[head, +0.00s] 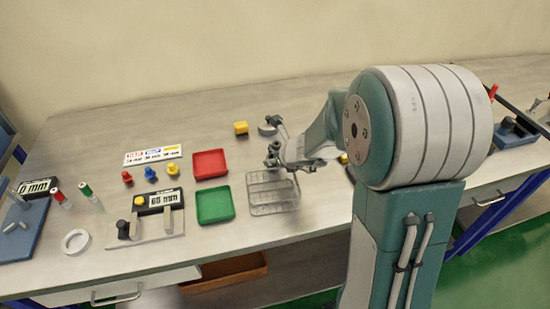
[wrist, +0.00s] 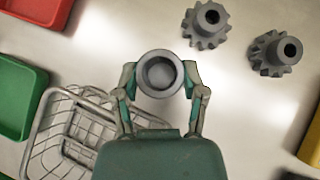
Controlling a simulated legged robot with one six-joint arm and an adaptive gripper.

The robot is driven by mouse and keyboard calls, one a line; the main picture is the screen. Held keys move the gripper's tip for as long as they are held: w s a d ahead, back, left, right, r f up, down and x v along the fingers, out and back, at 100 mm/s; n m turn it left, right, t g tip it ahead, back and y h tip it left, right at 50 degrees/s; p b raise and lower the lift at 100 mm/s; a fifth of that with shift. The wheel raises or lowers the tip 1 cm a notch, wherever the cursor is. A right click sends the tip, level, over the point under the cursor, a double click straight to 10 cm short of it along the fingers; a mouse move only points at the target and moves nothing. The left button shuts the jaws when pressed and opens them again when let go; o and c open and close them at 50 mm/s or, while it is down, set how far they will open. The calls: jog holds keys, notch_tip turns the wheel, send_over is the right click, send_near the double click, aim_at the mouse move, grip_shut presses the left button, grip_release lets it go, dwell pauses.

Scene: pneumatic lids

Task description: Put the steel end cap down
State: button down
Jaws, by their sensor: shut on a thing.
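In the head view my gripper (head: 279,154) is over the bench behind the wire basket, and the cap cannot be told apart clearly there. Its height above the bench cannot be told.
Two grey gears (wrist: 206,25) (wrist: 275,53) stand ahead and right of the cap. The wire basket (wrist: 48,122), green tray (wrist: 18,95) and red tray (wrist: 50,10) lie to the left. A yellow thing (wrist: 313,140) is at right. Bare bench (wrist: 105,35) shows beyond the basket.

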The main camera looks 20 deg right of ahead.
jog(key=shift+d+f, duration=0.1)
jog(key=shift+c, duration=2.2)
grip_release()
